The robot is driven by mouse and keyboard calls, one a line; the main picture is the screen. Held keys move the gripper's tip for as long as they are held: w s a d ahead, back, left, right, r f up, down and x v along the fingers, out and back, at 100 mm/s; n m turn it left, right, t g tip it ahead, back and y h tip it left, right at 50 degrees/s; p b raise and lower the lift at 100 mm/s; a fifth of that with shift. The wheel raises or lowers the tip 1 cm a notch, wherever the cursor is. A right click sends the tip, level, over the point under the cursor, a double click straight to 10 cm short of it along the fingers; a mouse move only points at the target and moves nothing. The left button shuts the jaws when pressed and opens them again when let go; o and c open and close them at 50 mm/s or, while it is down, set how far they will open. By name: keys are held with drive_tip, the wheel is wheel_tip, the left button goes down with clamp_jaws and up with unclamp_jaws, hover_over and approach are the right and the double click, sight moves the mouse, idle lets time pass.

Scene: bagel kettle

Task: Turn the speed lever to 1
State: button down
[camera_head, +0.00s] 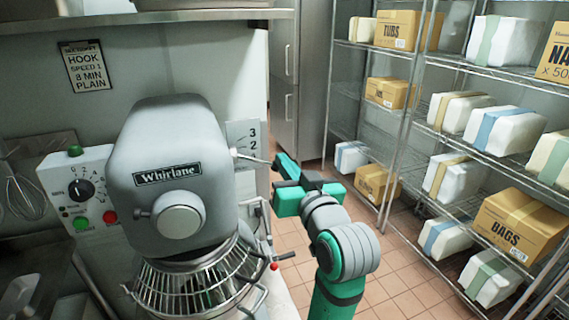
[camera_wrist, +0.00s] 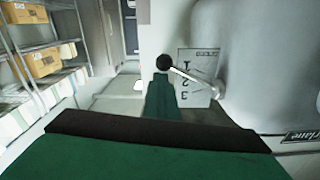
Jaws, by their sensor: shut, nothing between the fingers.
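The grey mixer (camera_head: 170,140) stands left of centre in the head view. Its speed lever (camera_head: 252,158) is a thin metal rod on the right side of the mixer head, and its black knob (camera_wrist: 163,62) shows in the wrist view. The number plate (camera_head: 243,136) behind it shows 3 and 2 in the head view. In the wrist view the plate (camera_wrist: 202,93) shows 1, 2 and 3, and the rod crosses close to the 1. My gripper (camera_head: 278,163) is shut and empty, with its green fingertips (camera_wrist: 160,78) right by the knob. Contact cannot be told.
A control box (camera_head: 82,190) with a dial and buttons is on the mixer's left. A wire bowl guard (camera_head: 195,285) and a red-tipped handle (camera_head: 274,267) are below the head. A wire shelf (camera_head: 450,140) with boxes and bags stands right. A wall sign (camera_head: 85,67) reads "HOOK SPEED 1".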

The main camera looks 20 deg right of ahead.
drive_tip(key=s+r, duration=0.3)
drive_tip(key=s, duration=0.8)
drive_tip(key=shift+d+r, duration=0.15)
drive_tip(key=shift+r, duration=0.1)
